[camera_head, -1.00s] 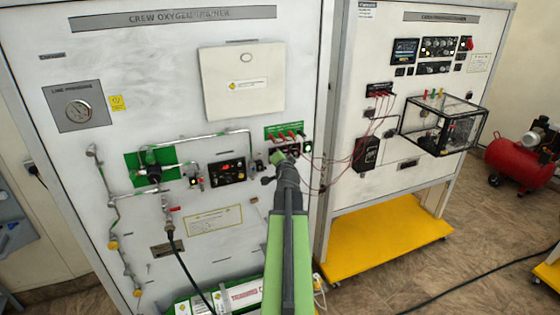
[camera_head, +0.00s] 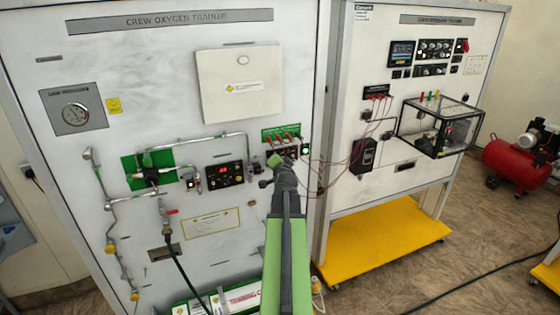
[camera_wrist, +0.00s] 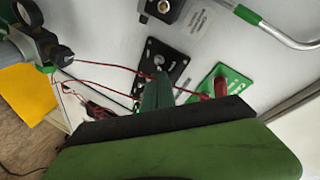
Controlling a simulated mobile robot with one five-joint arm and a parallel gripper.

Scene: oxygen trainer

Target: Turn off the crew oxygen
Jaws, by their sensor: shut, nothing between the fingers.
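The crew oxygen trainer board (camera_head: 130,60) stands upright, filling the left of the head view. A small black switch panel (camera_head: 290,151) sits under a green strip (camera_head: 281,133) with red plugs. My gripper (camera_head: 273,161) is shut and empty in front of this panel's lower left, covering part of it. In the wrist view, the green fingers of my gripper (camera_wrist: 157,92) point at the black panel (camera_wrist: 178,64), close to a small metal toggle (camera_wrist: 158,60). I cannot tell whether they touch it. A second black panel with a red display (camera_head: 226,173) sits to the left.
Red wires (camera_head: 325,165) run from the plugs across to the second trainer board (camera_head: 400,100), and one crosses near my fingers in the wrist view. Metal pipes (camera_head: 105,190) and a pressure gauge (camera_head: 75,113) are on the left. A yellow base (camera_head: 385,240) juts out at right.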

